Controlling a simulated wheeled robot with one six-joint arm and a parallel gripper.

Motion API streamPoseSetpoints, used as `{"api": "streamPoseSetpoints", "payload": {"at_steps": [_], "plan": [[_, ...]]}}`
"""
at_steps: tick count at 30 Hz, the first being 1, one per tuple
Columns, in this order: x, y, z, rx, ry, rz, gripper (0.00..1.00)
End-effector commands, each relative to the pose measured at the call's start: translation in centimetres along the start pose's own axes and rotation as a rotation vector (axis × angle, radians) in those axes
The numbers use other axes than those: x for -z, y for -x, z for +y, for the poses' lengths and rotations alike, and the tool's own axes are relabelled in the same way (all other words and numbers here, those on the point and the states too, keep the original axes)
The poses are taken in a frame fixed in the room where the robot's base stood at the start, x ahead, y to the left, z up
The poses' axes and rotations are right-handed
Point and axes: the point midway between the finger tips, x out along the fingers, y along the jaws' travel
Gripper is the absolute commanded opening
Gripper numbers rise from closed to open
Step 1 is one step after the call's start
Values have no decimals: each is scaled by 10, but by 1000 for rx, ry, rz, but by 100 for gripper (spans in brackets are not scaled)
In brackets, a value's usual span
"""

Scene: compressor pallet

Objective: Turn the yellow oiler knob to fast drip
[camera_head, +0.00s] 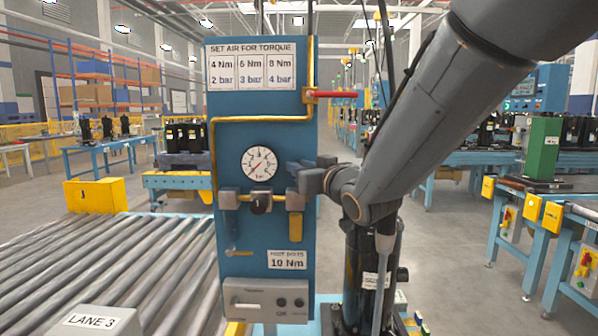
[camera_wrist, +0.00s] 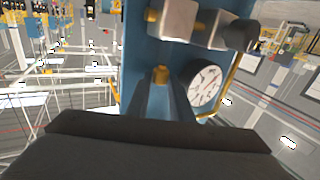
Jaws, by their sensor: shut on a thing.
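The yellow oiler knob (camera_wrist: 161,74) shows in the wrist view between the tips of my gripper (camera_wrist: 161,80), which is shut on it. In the head view my gripper (camera_head: 298,172) is against the blue panel, just right of the gauge and above the grey oiler block (camera_head: 294,201). The knob is hidden there behind the gripper. Under the block hangs a yellow bowl (camera_head: 295,226). No drip mark can be read in either view.
The round gauge (camera_head: 259,163) is close left of my gripper, its needle low left. A regulator with a black knob (camera_head: 260,203) sits below it. A red-handled valve (camera_head: 330,94) and yellow pipe are above. A roller conveyor (camera_head: 110,265) stands to the left.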

Motion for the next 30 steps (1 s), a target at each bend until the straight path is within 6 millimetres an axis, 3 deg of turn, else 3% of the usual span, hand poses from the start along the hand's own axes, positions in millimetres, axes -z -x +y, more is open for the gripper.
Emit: {"api": "streamPoseSetpoints", "payload": {"at_steps": [8, 9, 12, 30], "plan": [[3, 0, 0, 2, 2, 6, 0], [3, 0, 0, 2, 2, 6, 23], [2, 0, 0, 1, 2, 5, 39], [1, 0, -1, -17, 0, 2, 39]]}}
